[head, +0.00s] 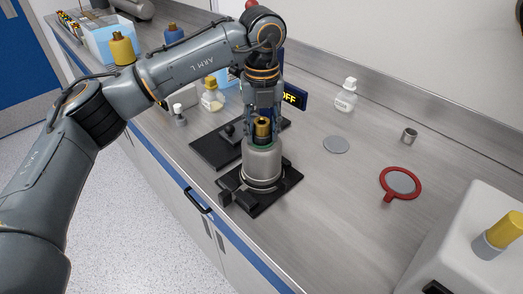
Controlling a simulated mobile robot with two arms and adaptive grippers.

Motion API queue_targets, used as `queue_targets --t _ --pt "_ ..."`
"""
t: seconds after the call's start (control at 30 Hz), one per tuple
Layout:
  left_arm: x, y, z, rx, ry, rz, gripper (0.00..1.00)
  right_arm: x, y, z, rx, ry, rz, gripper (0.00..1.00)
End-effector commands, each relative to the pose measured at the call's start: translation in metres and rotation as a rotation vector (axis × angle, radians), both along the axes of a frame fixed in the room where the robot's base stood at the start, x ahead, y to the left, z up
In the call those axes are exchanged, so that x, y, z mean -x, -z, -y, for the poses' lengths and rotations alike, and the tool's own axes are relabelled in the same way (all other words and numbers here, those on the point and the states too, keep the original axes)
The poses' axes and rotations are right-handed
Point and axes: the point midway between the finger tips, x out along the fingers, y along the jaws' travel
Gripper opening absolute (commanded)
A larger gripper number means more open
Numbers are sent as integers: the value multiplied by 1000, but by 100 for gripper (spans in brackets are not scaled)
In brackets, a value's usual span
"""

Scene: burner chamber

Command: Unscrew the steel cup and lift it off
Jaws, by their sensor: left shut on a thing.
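The steel cup (262,165) is a grey metal cylinder with a green band near its top. It stands upright on a black base plate (284,188) on the counter. My left gripper (263,143) points straight down over it, its fingers shut on the upper part of the cup. A brass-coloured part (262,127) shows between the fingers. The fingertips partly hide the cup's upper rim, so the exact contact is unclear. I cannot tell whether the cup has turned or risen. My right gripper is not in view.
A black plate with a knob (227,131) lies left of the cup. On the right are a grey disc (336,144), a small metal cup (409,135), a red-rimmed disc (401,183) and a white box (462,240). Bottles (345,95) stand behind. The counter's front edge is close.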

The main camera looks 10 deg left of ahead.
Motion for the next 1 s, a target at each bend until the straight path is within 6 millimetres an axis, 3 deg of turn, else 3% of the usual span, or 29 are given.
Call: queue_targets --t 0.37,1.0 --pt "0 0 0 0 -46 -1 0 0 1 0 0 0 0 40" --pt "0 0 1 0 -917 -2 0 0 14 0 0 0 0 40"
